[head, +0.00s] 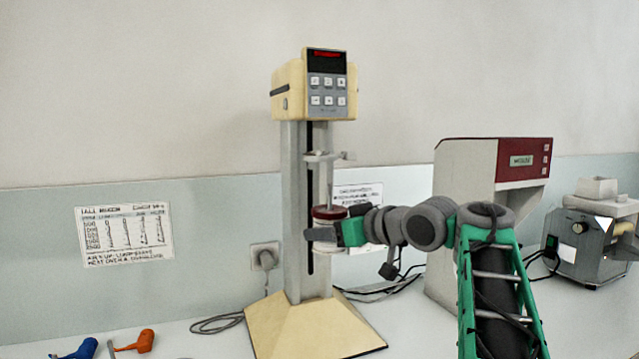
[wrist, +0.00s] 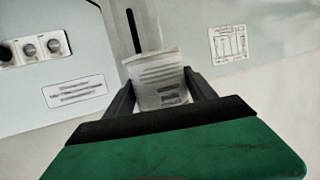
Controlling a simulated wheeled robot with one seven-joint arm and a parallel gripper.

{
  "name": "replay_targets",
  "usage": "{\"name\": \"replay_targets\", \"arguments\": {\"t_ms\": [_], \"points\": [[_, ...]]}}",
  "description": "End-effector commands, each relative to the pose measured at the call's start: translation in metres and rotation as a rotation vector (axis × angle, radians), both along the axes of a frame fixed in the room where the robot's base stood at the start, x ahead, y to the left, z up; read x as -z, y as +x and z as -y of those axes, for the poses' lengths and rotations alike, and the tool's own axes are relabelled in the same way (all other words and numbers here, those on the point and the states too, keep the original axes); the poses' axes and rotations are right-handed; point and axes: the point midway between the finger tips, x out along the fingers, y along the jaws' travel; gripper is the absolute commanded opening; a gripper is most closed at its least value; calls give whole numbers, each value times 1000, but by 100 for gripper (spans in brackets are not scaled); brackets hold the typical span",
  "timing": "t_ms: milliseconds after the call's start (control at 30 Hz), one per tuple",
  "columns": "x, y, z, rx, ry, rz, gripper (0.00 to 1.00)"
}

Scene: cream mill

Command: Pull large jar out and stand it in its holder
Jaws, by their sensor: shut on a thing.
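The large jar (head: 331,212), pale with a dark red band or lid at the top, is beside the mill's column, below its clamp (head: 322,156) and a thin vertical rod. My gripper (head: 322,235) is shut on it from the right, above the mill's cream base. In the wrist view the jar (wrist: 160,82), with printed lines on its label, stands between the two fingers (wrist: 158,98). Whether the rod still reaches into the jar cannot be told. I cannot make out a holder for the jar.
The cream mill (head: 312,85) stands on a wide sloped base (head: 310,332). A grey and red machine (head: 470,200) stands to the right, with a dark device (head: 588,245) beyond it. Blue (head: 78,349) and orange (head: 138,341) tools lie at front left. Cables run behind the base.

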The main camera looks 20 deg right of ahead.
Motion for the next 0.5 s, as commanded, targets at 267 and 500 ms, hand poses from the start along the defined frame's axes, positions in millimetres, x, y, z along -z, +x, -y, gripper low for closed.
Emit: {"name": "replay_targets", "arguments": {"t_ms": [267,500], "points": [[0,-16,0,0,-1,3,16],[-1,-30,0,1,-2,3,16]]}}
